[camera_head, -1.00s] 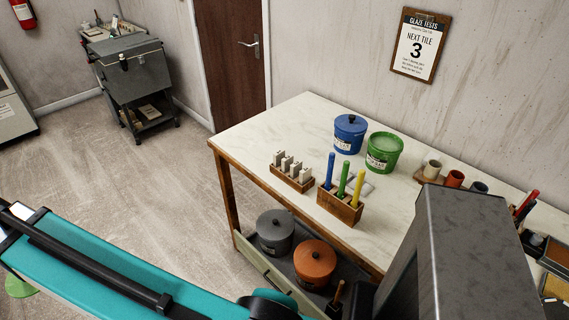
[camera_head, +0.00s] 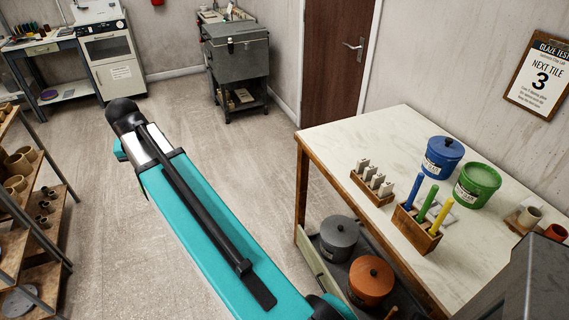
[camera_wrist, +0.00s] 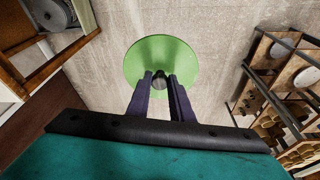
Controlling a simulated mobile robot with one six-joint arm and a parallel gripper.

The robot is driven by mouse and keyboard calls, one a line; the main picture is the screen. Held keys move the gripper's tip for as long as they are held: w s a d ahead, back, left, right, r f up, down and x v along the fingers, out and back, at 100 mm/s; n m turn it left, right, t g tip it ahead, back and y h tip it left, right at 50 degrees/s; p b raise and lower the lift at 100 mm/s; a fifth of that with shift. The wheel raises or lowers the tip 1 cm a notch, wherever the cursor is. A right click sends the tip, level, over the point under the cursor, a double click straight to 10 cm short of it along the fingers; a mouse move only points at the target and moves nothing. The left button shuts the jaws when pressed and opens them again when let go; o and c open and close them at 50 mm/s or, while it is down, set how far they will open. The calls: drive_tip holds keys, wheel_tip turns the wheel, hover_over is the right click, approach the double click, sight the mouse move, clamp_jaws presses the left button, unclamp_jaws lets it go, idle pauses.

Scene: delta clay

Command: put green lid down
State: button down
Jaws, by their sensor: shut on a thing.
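The green lid (camera_wrist: 160,52) shows in the wrist view as a round disc with a dark knob, held over the floor. My gripper (camera_wrist: 161,82) is shut on its knob, with one finger on each side. The green bucket (camera_head: 476,186) stands on the white-topped table (camera_head: 385,140) and looks open, with pale green inside. A blue lidded bucket (camera_head: 442,157) stands beside it.
A rack of white tiles (camera_head: 372,184) and a wooden holder with coloured sticks (camera_head: 417,228) stand near the table's front edge. Grey (camera_head: 338,236) and orange (camera_head: 371,279) lidded pots sit below. Shelving (camera_head: 35,200) is at left. The table's far-left area is bare.

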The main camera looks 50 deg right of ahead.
drive_tip(key=s+d+m+g, duration=0.1)
drive_tip(key=s+d+m, duration=0.4)
drive_tip(key=d, duration=0.8)
drive_tip(key=s+d+r+m+g+h, duration=0.1)
drive_tip(key=s+d+m, duration=0.1)
drive_tip(key=s+d, duration=0.9)
drive_tip(key=s+d+m, duration=0.3)
drive_tip(key=d+m, duration=0.1)
drive_tip(key=d, duration=1.2)
drive_tip(key=s+d+m, duration=0.2)
drive_tip(key=s+d, duration=0.3)
drive_tip(key=s, duration=0.8)
drive_tip(key=s+d+m+g+b, duration=0.1)
drive_tip(key=s+d, duration=0.5)
drive_tip(key=s, duration=0.6)
drive_tip(key=s+d+m+g, duration=0.1)
drive_tip(key=s+d+m, duration=0.3)
drive_tip(key=s, duration=0.9)
drive_tip(key=shift+s+d+r+y, duration=0.15)
drive_tip(key=shift+s+d+y, duration=0.2)
drive_tip(key=shift+d, duration=0.7)
drive_tip(key=shift+f+p, duration=0.6)
drive_tip(key=shift+f, duration=2.55)
